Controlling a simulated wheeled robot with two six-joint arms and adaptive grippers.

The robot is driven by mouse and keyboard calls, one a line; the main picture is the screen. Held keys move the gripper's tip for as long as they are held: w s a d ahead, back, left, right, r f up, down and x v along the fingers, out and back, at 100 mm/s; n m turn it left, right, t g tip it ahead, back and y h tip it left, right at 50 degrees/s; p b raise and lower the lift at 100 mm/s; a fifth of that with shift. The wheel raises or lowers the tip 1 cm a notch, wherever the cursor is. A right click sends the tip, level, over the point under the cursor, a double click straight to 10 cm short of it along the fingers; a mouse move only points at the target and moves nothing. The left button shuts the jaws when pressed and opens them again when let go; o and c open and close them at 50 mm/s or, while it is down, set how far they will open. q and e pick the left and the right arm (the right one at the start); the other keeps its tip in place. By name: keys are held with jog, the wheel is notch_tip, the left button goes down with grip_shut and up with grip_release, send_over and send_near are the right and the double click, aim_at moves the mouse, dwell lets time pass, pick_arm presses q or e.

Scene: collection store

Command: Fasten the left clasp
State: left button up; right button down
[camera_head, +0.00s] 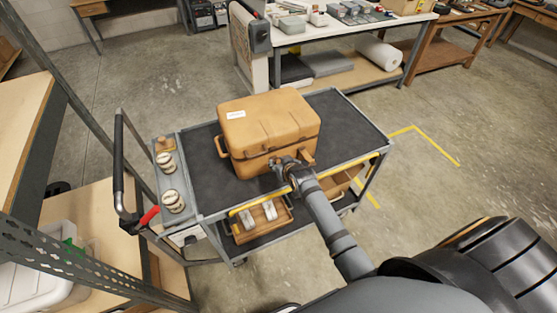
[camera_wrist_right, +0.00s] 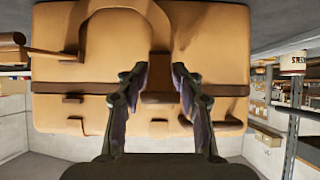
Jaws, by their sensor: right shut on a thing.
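A tan case (camera_head: 268,125) with its lid down stands on the dark top of a cart. A white label is on its lid, and a handle shows on its left side. My right gripper (camera_head: 290,172) is at the case's front. In the right wrist view, the case (camera_wrist_right: 210,50) fills most of the picture, with brown fittings along its front. The fingers of my right gripper (camera_wrist_right: 156,82) stand either side of a brown fitting (camera_wrist_right: 158,97). Which clasp this is, and whether it is fastened, I cannot tell. My left gripper is not in view.
The cart (camera_head: 350,112) has free top to the case's right. Two small round items (camera_head: 168,180) and a wooden piece stand on its left end, beside a push handle (camera_head: 118,165). Trays (camera_head: 262,228) are on its lower shelf. Shelving (camera_head: 90,270) stands close at left.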

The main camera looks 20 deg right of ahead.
jog(key=c, duration=1.1)
grip_release()
jog(key=v, duration=1.1)
jog(key=shift+s+r, duration=0.2)
jog(key=shift+s, duration=0.15)
